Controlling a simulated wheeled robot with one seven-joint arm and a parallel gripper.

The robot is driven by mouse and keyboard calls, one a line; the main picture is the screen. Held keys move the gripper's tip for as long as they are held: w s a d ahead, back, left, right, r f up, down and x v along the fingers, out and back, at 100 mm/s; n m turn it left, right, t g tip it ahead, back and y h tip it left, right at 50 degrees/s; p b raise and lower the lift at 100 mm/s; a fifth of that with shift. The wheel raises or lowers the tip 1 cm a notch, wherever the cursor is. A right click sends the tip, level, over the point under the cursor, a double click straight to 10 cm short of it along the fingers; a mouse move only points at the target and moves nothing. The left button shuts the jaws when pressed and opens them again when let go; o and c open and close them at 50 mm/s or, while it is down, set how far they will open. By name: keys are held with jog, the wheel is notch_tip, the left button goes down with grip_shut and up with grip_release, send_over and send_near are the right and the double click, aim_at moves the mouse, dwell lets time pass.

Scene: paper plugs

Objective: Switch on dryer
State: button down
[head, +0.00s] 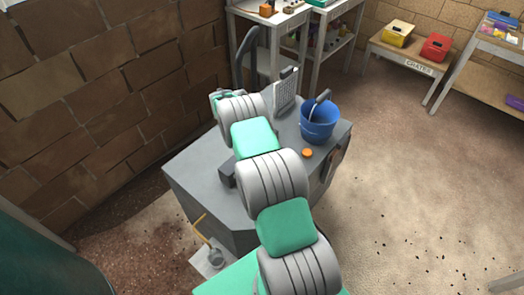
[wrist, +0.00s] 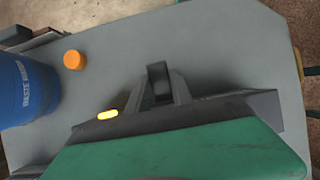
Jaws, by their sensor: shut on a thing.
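My gripper (wrist: 160,86) is shut on a small dark upright piece (wrist: 157,70), which looks like a lever or handle, above the grey worktop (wrist: 215,40). Which part is the dryer I cannot tell for sure. A small amber light (wrist: 107,114) glows on the dark bar beside the fingers. In the head view my arm covers the middle of the worktop and hides the fingers and what they hold. A dark block (head: 228,174) shows at the arm's left side.
A blue bucket (head: 318,123) stands on the worktop, with an orange round button (head: 307,153) near it. A pale perforated panel (head: 286,93) stands at the back. A brick wall is close on the left. The floor on the right is open.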

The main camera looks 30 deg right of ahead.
jog(key=shift+a, duration=0.1)
jog(key=c, duration=1.3)
grip_release()
jog(key=shift+o, duration=0.9)
jog(key=p+v, duration=0.7)
jog(key=shift+r+p, duration=0.4)
jog(key=shift+r, duration=0.05)
jog(key=shift+w+p, duration=0.15)
jog(key=shift+p, duration=0.5)
jog(key=shift+f, duration=0.15)
